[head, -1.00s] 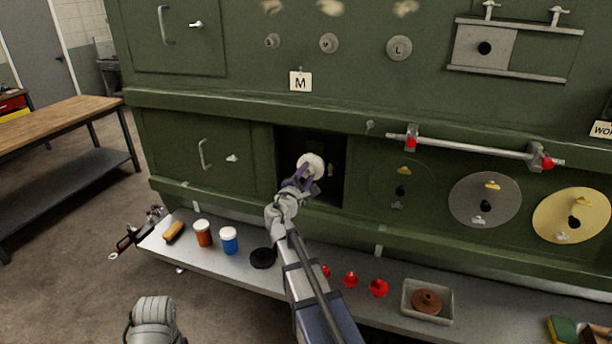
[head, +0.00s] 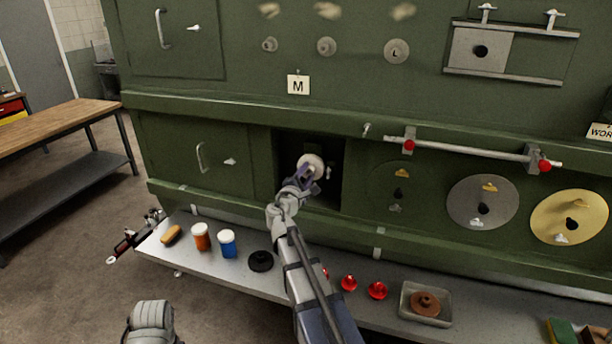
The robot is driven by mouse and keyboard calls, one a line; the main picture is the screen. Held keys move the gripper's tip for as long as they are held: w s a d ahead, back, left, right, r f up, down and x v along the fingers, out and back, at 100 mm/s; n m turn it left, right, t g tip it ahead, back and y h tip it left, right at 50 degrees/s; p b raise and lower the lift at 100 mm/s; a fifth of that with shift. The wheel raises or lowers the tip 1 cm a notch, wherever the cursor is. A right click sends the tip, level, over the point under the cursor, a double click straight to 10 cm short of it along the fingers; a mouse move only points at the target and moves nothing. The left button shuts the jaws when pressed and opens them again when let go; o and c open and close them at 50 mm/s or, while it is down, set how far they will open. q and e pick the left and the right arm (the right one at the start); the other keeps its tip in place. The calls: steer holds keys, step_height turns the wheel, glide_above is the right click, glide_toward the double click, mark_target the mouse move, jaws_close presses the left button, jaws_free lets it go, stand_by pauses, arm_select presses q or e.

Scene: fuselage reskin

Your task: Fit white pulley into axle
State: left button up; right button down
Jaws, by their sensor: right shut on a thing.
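The white pulley (head: 311,164) is a pale disc at the mouth of a dark square opening (head: 334,196) in the green panel, below the card marked M. My right gripper (head: 307,178) is shut on the pulley and holds it in the opening. The axle is not clearly visible; the pulley and gripper cover the middle of the opening, so I cannot tell whether the pulley touches it.
A shelf (head: 207,264) below the panel carries an orange jar (head: 201,237), a blue jar (head: 227,243), a black disc (head: 260,262), red knobs (head: 377,291) and a tray (head: 407,311) holding a brown pulley. A horizontal bar (head: 470,149) sticks out right of the opening.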

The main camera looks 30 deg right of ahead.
steer(key=shift+w+d, duration=0.35)
steer(key=shift+d, duration=0.05)
steer(key=shift+c, duration=2.2)
jaws_free()
steer(key=v, duration=0.5)
steer(key=s+a+f+m+g+y+b, duration=0.1)
steer(key=s+a+f+m+g+y, duration=0.35)
steer(key=s+a+f, duration=0.55)
steer(key=s+a+f+m+g+y+b, duration=0.2)
steer(key=s+a+f+m+g+y, duration=0.4)
steer(key=a+f, duration=0.8)
steer(key=s+a+f+g+y, duration=0.1)
steer(key=s+a+y, duration=0.1)
steer(key=s+a, duration=0.9)
steer(key=shift+a+f+n, duration=0.2)
steer(key=shift+a+n, duration=0.25)
steer(key=shift+a, duration=0.35)
